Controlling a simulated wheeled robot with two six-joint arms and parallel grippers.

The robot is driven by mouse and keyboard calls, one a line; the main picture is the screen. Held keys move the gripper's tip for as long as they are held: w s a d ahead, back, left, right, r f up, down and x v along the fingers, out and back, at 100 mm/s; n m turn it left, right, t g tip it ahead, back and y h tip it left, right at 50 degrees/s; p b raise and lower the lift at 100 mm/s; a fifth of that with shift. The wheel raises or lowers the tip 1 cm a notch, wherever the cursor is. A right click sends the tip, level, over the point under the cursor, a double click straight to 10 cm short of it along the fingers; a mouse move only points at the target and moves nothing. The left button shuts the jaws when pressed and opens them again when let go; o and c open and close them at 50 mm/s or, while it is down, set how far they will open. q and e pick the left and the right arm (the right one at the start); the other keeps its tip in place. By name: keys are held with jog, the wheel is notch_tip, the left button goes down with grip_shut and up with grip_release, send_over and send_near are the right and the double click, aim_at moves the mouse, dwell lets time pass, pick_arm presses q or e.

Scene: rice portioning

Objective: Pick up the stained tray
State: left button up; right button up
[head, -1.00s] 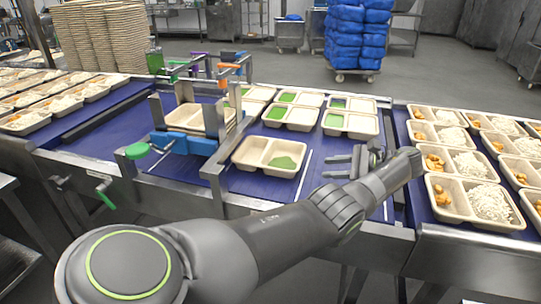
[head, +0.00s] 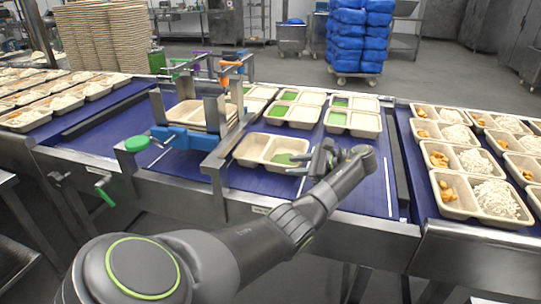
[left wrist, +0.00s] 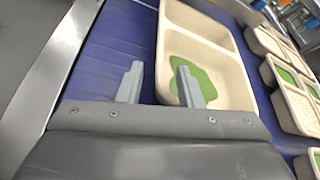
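The stained tray (head: 252,149) is a beige two-compartment tray on the blue belt, nearest to me. A green patch lies in its right compartment in the head view, partly hidden by my gripper. My left gripper (head: 302,160) is at the tray's right end. In the left wrist view, the tray (left wrist: 197,20) lies ahead of the fingers. The left gripper (left wrist: 158,77) is open there, one finger outside the tray's side wall and the other over the green patch inside. I cannot tell whether either finger touches. My right gripper is not in view.
Behind it stand more beige trays (head: 352,122) with green in them. A blue-and-steel frame (head: 190,138) stands over the belt at left. Filled trays (head: 480,197) line the right belt. Bare belt (head: 350,190) lies to the right of my gripper.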

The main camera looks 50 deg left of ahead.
aim_at(288, 166)
pick_arm(q)
jog(key=x, duration=0.4)
jog(key=shift+w+a, duration=0.1)
jog(key=shift+c, duration=0.5)
grip_shut()
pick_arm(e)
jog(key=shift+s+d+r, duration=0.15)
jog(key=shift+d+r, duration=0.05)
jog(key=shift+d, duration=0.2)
pick_arm(q)
jog(key=shift+r, duration=0.1)
